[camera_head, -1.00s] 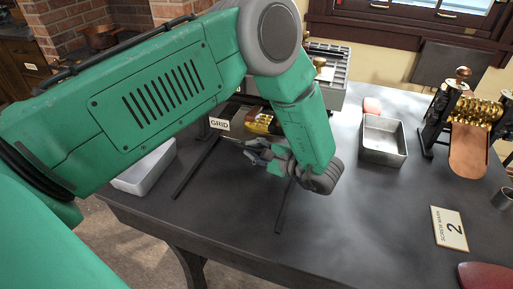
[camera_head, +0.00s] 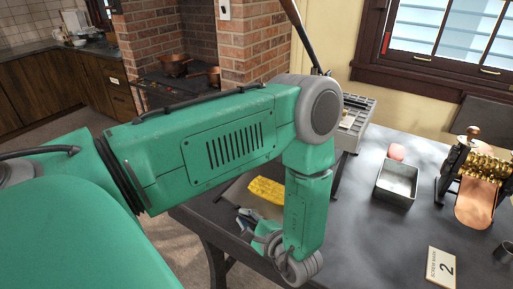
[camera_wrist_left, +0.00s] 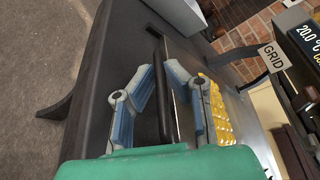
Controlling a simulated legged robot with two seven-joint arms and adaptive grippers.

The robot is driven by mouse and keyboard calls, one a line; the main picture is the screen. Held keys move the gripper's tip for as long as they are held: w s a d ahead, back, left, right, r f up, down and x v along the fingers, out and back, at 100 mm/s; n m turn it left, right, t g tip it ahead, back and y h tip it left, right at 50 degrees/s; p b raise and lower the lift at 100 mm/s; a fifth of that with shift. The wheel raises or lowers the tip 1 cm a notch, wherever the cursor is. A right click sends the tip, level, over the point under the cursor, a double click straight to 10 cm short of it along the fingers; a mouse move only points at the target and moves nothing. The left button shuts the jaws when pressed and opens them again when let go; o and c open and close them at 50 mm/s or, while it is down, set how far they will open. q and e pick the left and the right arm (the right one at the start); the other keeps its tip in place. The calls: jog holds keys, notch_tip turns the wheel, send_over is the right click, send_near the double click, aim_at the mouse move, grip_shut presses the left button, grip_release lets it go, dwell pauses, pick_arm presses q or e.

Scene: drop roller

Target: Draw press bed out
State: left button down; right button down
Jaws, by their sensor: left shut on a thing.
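The press bed (camera_head: 233,192) is a flat plate carrying a yellow slab of small pieces (camera_head: 266,190), left of my forearm in the head view. The yellow pieces also show close up in the wrist view (camera_wrist_left: 217,115). My left gripper (camera_head: 245,221) is at the bed's near end, by the table's front edge. In the wrist view its blue-grey fingers (camera_wrist_left: 160,78) lie on both sides of a dark bar handle (camera_wrist_left: 158,50) and are shut on it. The press body is mostly hidden behind my arm in the head view. My right gripper is out of view.
Open floor lies beyond the table's front-left edge.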

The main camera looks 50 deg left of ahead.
pick_arm(q)
jog(key=shift+s+d, duration=0.15)
jog(key=shift+s, duration=0.7)
jog(key=shift+f, duration=0.1)
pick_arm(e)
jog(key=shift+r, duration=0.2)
pick_arm(q)
jog(key=c, duration=1.9)
grip_release()
jog(key=shift+a, duration=0.2)
jog(key=shift+w, duration=0.1)
jog(key=v, duration=1.1)
jog(key=shift+d, duration=0.4)
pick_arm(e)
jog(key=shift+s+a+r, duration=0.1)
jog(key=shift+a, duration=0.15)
